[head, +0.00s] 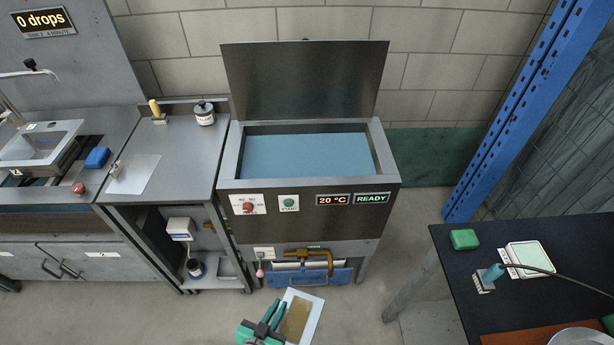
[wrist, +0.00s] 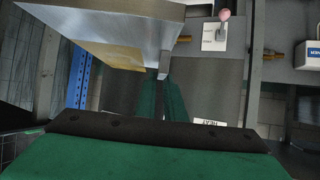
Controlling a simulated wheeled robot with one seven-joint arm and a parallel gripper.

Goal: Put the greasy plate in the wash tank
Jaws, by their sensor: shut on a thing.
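The greasy plate (head: 313,309) is a flat light-grey rectangle with a brownish-yellow patch on its face. My green gripper (head: 277,312) is shut on its left edge and holds it in front of the wash tank, at the bottom of the head view. In the wrist view the plate (wrist: 130,20) fills the upper left, its greasy patch partly visible, with the green fingers (wrist: 165,95) at its edge. The wash tank (head: 290,184) stands with its lid raised and blue liquid inside. Its panel displays read "20 °C" and "READY".
A steel counter (head: 190,150) with a white sheet stands left of the tank. A dark table (head: 460,290) with a green block and a scale-like pad is at the right. A blue upright post (head: 510,110) rises behind it. The tank's top opening is unobstructed.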

